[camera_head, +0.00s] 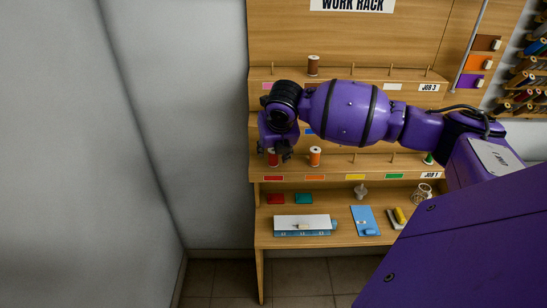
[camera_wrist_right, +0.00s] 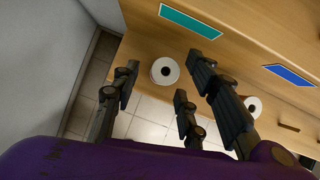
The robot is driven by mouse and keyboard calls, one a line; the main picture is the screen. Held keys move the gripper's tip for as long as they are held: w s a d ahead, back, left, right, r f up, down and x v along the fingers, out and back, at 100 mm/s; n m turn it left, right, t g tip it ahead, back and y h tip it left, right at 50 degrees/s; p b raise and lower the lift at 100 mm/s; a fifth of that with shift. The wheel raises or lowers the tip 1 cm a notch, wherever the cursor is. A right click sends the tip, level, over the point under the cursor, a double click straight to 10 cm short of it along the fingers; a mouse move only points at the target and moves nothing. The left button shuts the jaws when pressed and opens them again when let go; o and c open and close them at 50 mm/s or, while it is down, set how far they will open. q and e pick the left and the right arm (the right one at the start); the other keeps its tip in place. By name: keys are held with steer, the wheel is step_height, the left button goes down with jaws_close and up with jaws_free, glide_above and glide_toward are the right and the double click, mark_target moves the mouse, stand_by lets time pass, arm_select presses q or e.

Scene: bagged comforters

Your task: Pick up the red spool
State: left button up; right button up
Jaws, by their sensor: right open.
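The red spool (camera_head: 273,158) stands at the left end of the lower peg shelf, partly hidden by my right gripper (camera_head: 276,148). My right gripper is open, its fingers pointing down over the spool. In the right wrist view, a spool's pale round end with a dark hole (camera_wrist_right: 165,71) shows between the spread fingers, with gaps on both sides. Its place at the rack's left end fits the red spool, but its red side is hidden there. I cannot tell how far below the fingertips it is. My left gripper is not in view.
An orange spool (camera_head: 315,156) stands close to the right; its pale end shows beside a finger in the wrist view (camera_wrist_right: 253,105). A green spool (camera_head: 428,158) is further right, a brown one (camera_head: 313,65) above. A grey wall (camera_head: 190,130) borders the rack's left.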

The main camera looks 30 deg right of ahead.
steer(key=shift+x, duration=0.85)
steer(key=shift+c, duration=0.5)
steer(key=c, duration=0.9)
steer(key=shift+o, duration=0.2)
steer(key=shift+r, duration=0.15)
